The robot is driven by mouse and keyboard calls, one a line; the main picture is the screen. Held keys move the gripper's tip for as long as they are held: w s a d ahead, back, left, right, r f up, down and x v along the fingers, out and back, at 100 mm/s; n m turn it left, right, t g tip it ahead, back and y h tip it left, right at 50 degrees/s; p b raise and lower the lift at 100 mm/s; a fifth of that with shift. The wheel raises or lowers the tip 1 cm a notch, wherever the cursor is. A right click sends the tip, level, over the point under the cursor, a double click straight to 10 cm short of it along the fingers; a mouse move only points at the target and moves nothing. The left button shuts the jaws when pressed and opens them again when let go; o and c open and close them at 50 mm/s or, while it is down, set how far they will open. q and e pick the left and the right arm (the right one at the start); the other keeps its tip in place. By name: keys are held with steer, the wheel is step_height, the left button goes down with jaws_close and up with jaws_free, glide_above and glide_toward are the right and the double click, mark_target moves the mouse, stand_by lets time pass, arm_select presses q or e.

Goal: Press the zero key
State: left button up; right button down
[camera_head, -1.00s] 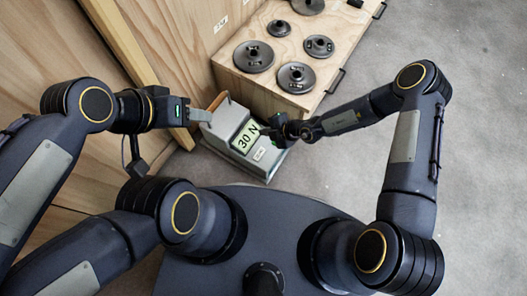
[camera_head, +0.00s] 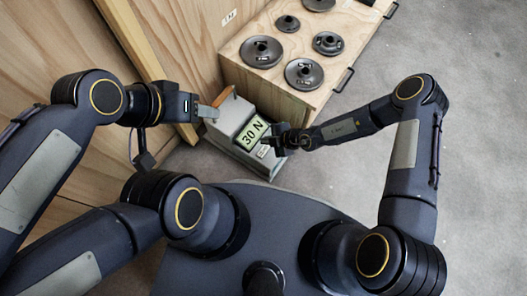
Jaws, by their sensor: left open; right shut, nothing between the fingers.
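A grey device (camera_head: 233,119) with a lit green display (camera_head: 251,133) reading "30 N" stands on the floor beside the wooden box. A small light plate (camera_head: 263,151) sits just below the display; its lettering is too small to read, so I cannot tell if it marks the zero key. My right gripper (camera_head: 271,140) is shut and empty, over the device's right end close to the plate. It hides part of the top there, and I cannot tell whether it touches. My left gripper (camera_head: 208,113) is open at the device's left end.
A wooden box (camera_head: 291,105) with several dark round weights (camera_head: 304,73) on top and dark side handles stands just behind the device. A plywood wall (camera_head: 190,50) and a timber post (camera_head: 133,40) are at the left. Grey floor (camera_head: 460,130) is clear on the right.

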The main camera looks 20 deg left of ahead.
steer(key=b, duration=0.4)
glide_above(266, 152)
step_height(266, 152, down, 5)
steer(key=shift+w+r, duration=0.1)
steer(key=shift+r, duration=0.1)
steer(key=shift+f, duration=0.85)
steer(key=shift+f+b, duration=0.1)
steer(key=shift+b, duration=0.2)
stand_by(0.5)
steer(key=shift+f, duration=0.3)
steer(key=shift+f, duration=0.35)
stand_by(0.5)
stand_by(0.4)
steer(key=shift+r+p, duration=0.6)
steer(key=shift+r, duration=0.2)
steer(key=shift+r, duration=0.1)
